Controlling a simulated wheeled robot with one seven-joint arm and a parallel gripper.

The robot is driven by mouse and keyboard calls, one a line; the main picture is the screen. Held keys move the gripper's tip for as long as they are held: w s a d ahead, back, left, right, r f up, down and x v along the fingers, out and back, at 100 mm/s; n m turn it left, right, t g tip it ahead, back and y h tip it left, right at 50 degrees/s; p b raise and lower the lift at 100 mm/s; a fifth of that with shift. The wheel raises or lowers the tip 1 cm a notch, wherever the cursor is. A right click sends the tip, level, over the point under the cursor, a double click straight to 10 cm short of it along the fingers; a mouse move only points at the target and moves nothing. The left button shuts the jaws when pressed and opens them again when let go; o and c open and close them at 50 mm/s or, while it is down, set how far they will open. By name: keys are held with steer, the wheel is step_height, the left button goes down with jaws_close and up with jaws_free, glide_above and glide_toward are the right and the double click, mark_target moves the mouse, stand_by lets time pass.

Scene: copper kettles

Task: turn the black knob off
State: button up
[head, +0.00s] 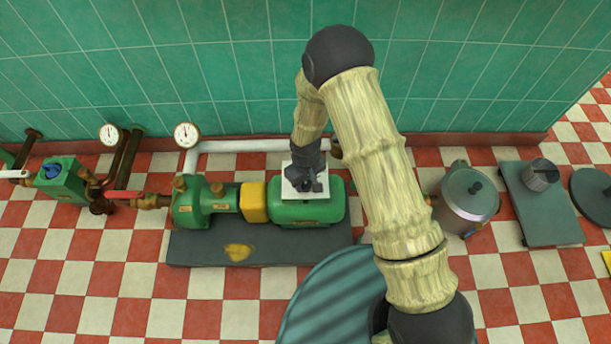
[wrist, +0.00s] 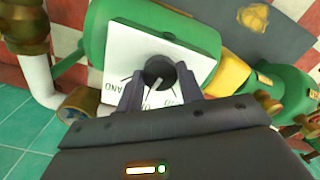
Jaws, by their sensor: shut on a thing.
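The black knob (wrist: 159,72) sits on a white square plate (wrist: 119,46) with printed marks, on top of the green motor of the pump. The plate also shows in the head view (head: 291,186), where my gripper largely hides the knob. My gripper (wrist: 159,82) comes down over the plate, with one finger on each side of the knob, shut on it. A pale pointer line shows on the knob. Letters reading "AND" are visible on the left of the plate; the marks on the right are partly covered by a finger.
The green pump (head: 205,204) with a yellow coupling guard (head: 254,202) stands on a dark base (head: 190,250). White pipe (head: 240,145) and gauges (head: 186,134) run along the tiled wall behind. A metal pot (head: 467,199) stands to the right.

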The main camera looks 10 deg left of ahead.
mark_target(306, 183)
steer(key=shift+n+p, duration=0.75)
steer(key=shift+n, duration=0.35)
steer(key=o, duration=1)
step_height(306, 183, up, 17)
steer(key=p, duration=0.6)
steer(key=shift+r+p, duration=0.2)
steer(key=shift+p, duration=0.1)
